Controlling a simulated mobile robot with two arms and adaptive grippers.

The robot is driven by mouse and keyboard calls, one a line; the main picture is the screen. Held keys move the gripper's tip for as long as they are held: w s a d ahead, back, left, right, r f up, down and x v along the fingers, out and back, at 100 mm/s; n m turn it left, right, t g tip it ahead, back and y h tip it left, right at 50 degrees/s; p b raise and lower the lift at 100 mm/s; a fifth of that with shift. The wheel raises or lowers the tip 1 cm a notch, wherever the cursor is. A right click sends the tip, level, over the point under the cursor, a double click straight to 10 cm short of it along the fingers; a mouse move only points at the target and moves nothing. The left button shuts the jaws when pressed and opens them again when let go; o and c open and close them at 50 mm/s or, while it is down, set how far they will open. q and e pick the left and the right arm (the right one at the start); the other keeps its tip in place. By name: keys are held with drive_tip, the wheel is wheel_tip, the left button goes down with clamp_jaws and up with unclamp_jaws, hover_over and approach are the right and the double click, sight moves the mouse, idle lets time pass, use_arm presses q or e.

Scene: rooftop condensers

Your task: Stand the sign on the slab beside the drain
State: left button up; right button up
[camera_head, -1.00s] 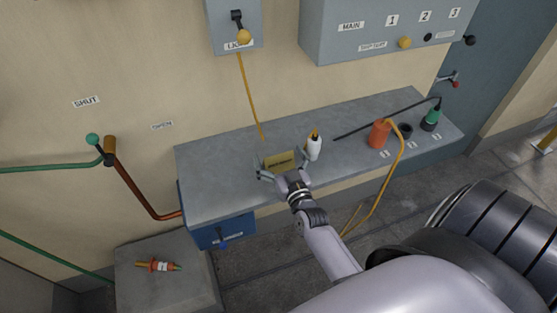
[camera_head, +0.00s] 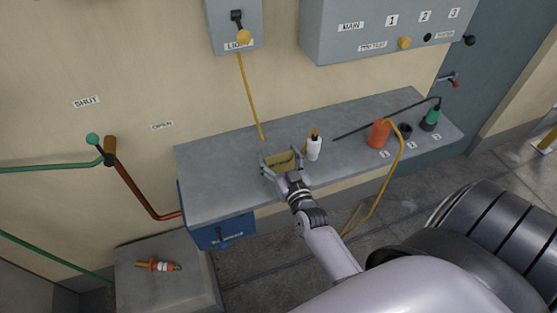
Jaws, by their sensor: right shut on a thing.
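A small yellow sign (camera_head: 280,163) with dark lettering is on the grey bench top (camera_head: 225,172), left of a white bottle. My right gripper (camera_head: 280,154) reaches over the bench from the front and is shut on the sign, one finger at each side edge. Whether the sign touches the bench is hard to tell. My left gripper is not in view. I see no drain. A low grey block (camera_head: 190,290) stands at the lower left, but I cannot tell whether it is the slab.
The white bottle (camera_head: 314,149) stands close to the right of my gripper. The bench's left end is clear.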

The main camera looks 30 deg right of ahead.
drive_tip(key=shift+r, duration=0.15)
wheel_tip(320, 180, up, 10)
drive_tip(key=p, duration=0.9)
drive_tip(key=shift+p, duration=0.35)
wheel_tip(320, 180, up, 10)
hover_over(279, 154)
drive_tip(key=s+a+f+n+y+b, duration=0.2)
drive_tip(key=s+a+f+y+b, duration=0.2)
drive_tip(key=s+a+f+b, duration=0.7)
drive_tip(key=s+a+b, duration=0.2)
drive_tip(key=s+b, duration=0.1)
drive_tip(key=shift+s+a+n+t+b, duration=0.25)
drive_tip(key=shift+s+n+t+b, duration=0.05)
drive_tip(key=shift+n+b, duration=0.1)
